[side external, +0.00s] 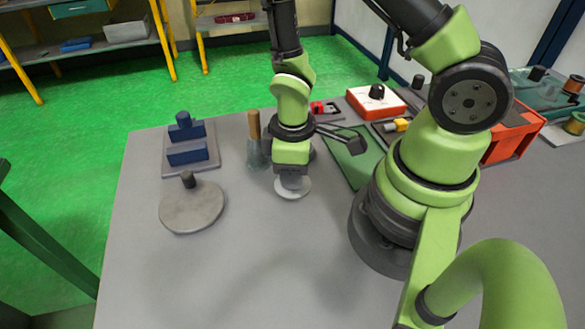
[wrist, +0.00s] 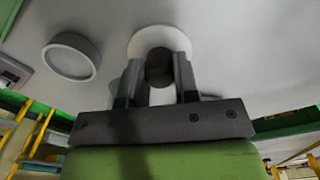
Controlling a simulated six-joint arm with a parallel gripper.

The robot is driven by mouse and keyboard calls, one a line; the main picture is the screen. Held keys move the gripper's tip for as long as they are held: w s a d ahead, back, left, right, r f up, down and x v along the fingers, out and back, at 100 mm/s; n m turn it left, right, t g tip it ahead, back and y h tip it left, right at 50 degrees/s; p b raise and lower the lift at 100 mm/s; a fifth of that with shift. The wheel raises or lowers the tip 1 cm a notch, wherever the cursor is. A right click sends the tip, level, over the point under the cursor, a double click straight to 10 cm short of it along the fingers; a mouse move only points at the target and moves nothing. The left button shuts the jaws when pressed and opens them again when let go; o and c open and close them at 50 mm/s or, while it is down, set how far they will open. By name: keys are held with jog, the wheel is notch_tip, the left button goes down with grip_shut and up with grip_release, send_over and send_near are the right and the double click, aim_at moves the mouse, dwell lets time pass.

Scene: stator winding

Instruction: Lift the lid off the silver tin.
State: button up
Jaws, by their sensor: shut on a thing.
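My gripper (side external: 292,178) points down over the table in the side view. In the wrist view its two fingers (wrist: 158,72) are shut on a dark round knob (wrist: 160,66). The knob stands on a pale round lid (wrist: 178,38), which shows below my gripper in the side view as a whitish disc (side external: 292,189). I cannot tell whether the lid touches anything beneath it. A round grey-rimmed thing (wrist: 71,57), perhaps the silver tin, lies to the left of the lid in the wrist view, apart from it.
A grey disc with a dark knob (side external: 192,207) and a blue block fixture (side external: 187,150) are to the left. A glass jar with a wooden handle (side external: 257,150) stands close beside my gripper. A green mat (side external: 352,165) and red-white box (side external: 376,101) are right. The front table (side external: 240,280) is clear.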

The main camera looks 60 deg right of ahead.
jog(key=shift+f, duration=0.8)
dwell(0.8)
dwell(0.3)
jog(key=o, duration=1.2)
jog(key=shift+o, duration=0.2)
jog(key=shift+r, duration=3.55)
